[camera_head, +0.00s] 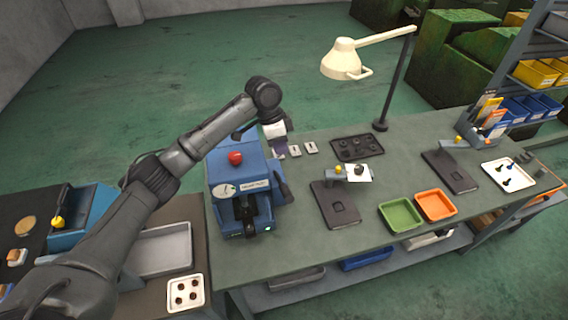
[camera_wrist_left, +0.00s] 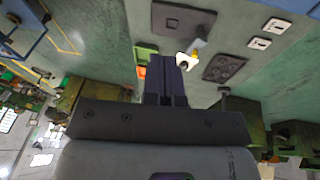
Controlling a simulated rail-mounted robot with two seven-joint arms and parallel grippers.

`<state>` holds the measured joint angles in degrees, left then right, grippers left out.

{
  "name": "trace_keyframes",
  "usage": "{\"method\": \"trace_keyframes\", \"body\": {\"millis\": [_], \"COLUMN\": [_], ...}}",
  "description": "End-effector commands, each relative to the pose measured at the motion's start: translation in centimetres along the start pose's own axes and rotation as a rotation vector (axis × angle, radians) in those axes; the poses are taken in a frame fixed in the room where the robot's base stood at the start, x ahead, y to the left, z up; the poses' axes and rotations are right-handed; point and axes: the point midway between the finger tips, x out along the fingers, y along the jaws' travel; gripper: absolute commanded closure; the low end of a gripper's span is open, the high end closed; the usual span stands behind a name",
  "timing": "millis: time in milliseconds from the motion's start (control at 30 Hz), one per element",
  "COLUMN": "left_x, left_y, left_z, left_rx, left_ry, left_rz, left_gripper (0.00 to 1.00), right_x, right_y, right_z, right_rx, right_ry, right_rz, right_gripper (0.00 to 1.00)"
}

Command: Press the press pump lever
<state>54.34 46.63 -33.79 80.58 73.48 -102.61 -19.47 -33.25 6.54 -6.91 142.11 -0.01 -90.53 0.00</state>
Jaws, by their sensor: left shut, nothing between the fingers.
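The blue press machine (camera_head: 218,176) stands at the left end of the green-topped bench, with a red knob on top and a round gauge in front. A dark handle (camera_head: 282,188) slants along its right side and looks like the pump lever; a dark bar behind the top is partly hidden by my arm. My left gripper (camera_head: 279,150) points down just behind and right of the machine, apart from the dark handle. Its fingers are together and empty, as the left wrist view (camera_wrist_left: 167,72) also shows. My right gripper is out of view.
Small white plates (camera_head: 303,149), a black tray (camera_head: 358,148) and a dark plate (camera_head: 335,206) lie right of the machine. Green (camera_head: 401,228) and orange (camera_head: 435,219) trays sit at the front edge.

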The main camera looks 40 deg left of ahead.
Motion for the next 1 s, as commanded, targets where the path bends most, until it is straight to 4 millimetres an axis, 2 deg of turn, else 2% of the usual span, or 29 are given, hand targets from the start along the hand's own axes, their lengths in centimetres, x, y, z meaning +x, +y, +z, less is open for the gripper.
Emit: {"method": "trace_keyframes", "body": {"millis": [533, 800, 1000], "left_x": [9.5, 12.0, 12.7], "left_y": [0.1, 1.0, 1.2], "left_z": [0.1, 1.2, 1.5], "left_rx": [-0.001, -0.001, 0.0], "left_ry": [-0.002, -0.002, -0.001], "left_rz": [0.002, -0.001, -0.001], "left_gripper": [1.0, 1.0, 1.0], "right_x": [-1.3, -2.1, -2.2], "right_y": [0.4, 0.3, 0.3], "right_z": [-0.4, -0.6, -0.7], "right_rx": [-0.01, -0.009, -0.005], "right_ry": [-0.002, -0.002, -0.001], "right_rz": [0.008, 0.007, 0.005], "right_gripper": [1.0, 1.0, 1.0]}}
